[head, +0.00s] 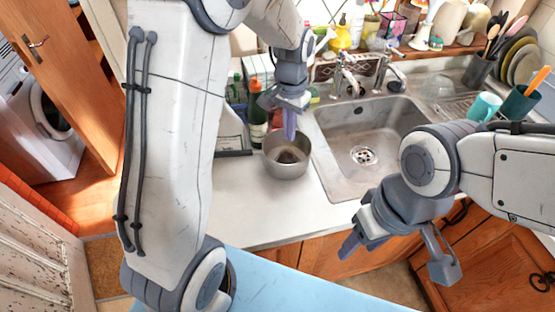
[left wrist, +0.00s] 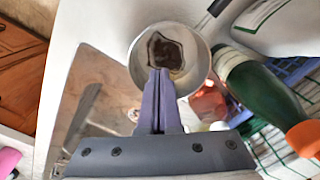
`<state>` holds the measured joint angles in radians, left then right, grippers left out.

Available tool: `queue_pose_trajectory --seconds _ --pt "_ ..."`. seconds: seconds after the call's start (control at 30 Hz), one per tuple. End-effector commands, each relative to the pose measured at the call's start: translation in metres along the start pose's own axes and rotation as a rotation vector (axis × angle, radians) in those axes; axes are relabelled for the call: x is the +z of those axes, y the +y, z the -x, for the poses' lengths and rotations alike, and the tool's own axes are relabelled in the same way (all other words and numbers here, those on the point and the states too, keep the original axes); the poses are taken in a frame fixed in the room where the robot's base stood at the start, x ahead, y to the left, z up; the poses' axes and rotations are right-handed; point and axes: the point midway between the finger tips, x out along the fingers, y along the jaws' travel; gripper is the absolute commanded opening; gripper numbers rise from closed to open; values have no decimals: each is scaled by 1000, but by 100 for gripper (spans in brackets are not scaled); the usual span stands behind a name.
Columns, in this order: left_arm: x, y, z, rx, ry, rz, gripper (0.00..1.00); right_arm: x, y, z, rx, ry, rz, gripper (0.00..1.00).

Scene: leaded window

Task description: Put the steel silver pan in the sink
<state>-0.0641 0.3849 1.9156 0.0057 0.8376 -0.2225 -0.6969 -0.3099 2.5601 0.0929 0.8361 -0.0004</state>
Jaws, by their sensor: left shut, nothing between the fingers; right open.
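The steel silver pan (head: 289,163) stands upright on the white counter, just left of the sink (head: 372,120). A dark brown patch shows on its inner bottom. It also shows in the left wrist view (left wrist: 196,48), with the fingertips in front of its near rim. My left gripper (head: 289,135) is shut and empty, pointing down at the pan's back side; I cannot tell whether it touches the pan. It also shows in the left wrist view (left wrist: 160,75). The sink basin is empty. My right gripper (head: 397,262) is open and empty, in front of the counter's front edge.
A green bottle (head: 257,127) and other bottles stand behind the pan on the left. The tap (head: 347,75) rises at the sink's back. A turquoise cup (head: 484,107) and dishes sit on the right drainer. The counter (head: 262,210) before the pan is clear.

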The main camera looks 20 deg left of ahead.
Motion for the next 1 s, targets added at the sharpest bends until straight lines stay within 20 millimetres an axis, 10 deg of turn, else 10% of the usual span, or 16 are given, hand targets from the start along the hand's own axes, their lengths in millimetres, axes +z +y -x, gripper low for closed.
queue_pose_trajectory --seconds 0.67,1.0 --pt "-5 -24 -111 -2 -11 28 0 -1 -1 16 0 0 0 52" --pt "32 -23 -110 -3 -5 29 0 -2 -2 31 0 0 -1 52"
